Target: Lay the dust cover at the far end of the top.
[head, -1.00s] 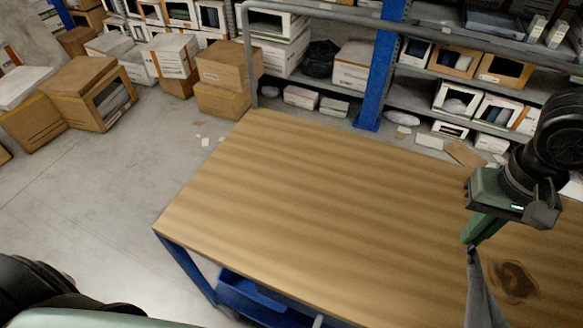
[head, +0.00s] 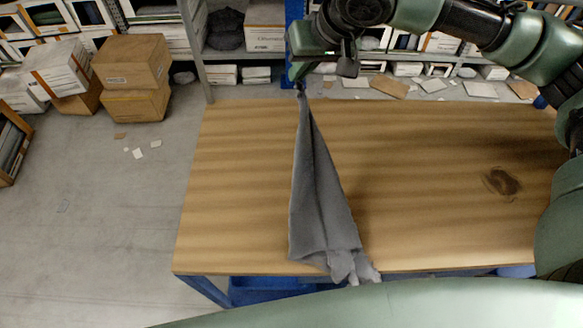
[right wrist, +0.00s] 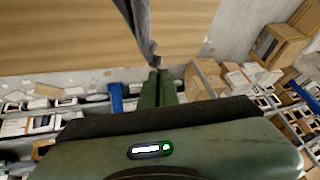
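The dust cover (head: 318,205) is a grey cloth. It hangs in a narrow, folded cone from my right gripper (head: 299,85), over the wooden top (head: 420,180). Its lower end reaches the near edge of the top, where the hem bunches; whether it rests there I cannot tell. In the right wrist view, the fingers of my right gripper (right wrist: 157,72) are closed together on a corner of the cloth (right wrist: 143,30). The gripper is above the far edge of the top. My left gripper is not in view.
The top has a dark knot (head: 502,182) at right and is otherwise bare. A blue frame (head: 270,288) is under it. Cardboard boxes (head: 135,75) stand on the floor at left. Shelving with cartons lies behind the far edge, and a blue post (head: 294,12) rises there.

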